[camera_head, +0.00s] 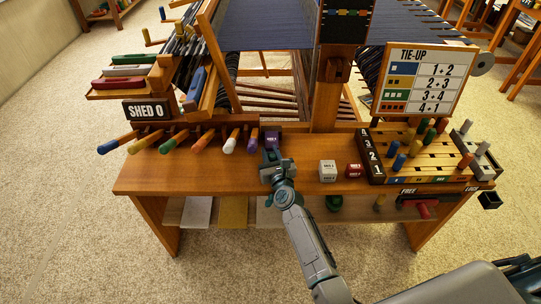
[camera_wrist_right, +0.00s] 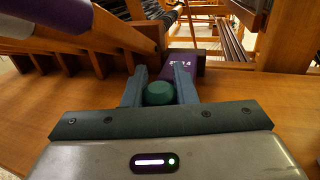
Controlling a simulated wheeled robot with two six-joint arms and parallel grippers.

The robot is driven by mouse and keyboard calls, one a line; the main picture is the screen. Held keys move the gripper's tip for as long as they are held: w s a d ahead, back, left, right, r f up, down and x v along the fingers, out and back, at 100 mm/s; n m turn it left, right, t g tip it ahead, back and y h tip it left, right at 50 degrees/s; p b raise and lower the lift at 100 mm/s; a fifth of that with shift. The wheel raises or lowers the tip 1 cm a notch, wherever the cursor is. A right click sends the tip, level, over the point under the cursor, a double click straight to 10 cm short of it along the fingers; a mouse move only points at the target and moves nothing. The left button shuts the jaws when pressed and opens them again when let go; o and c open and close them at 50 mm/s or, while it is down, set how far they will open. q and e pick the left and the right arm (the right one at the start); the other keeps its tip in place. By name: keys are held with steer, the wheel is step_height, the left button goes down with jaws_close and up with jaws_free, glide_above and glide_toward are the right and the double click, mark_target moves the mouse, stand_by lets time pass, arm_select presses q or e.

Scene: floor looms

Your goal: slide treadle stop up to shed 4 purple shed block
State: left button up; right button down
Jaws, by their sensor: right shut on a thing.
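The purple shed block (camera_head: 271,139) with a white label stands on the wooden bench, at the right end of the row of coloured handles. In the right wrist view the purple block (camera_wrist_right: 183,60) lies just beyond the fingertips, its label partly legible as ending in 4. My right gripper (camera_head: 272,158) is on the bench just in front of it. Its fingers are shut on a round green-topped piece, seen in the right wrist view (camera_wrist_right: 158,93), which looks like the treadle stop. Whether the stop touches the block I cannot tell. My left gripper is out of view.
Coloured handles (camera_head: 203,140) run left of the purple block. A white block (camera_head: 327,170) and a red block (camera_head: 353,170) stand to the right, before the peg board (camera_head: 430,152). The loom post (camera_head: 327,98) rises behind. Bench between gripper and white block is clear.

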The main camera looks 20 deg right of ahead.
steer(key=c, duration=1.4)
jaws_free()
steer(key=shift+o, duration=1.2)
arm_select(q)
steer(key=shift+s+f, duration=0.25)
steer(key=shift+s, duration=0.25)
arm_select(e)
steer(key=shift+s, duration=0.25)
steer(key=s, duration=0.9)
steer(key=shift+s+a, duration=0.1)
steer(key=shift+s, duration=0.1)
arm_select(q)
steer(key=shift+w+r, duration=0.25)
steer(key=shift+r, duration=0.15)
arm_select(e)
steer(key=shift+s, duration=0.4)
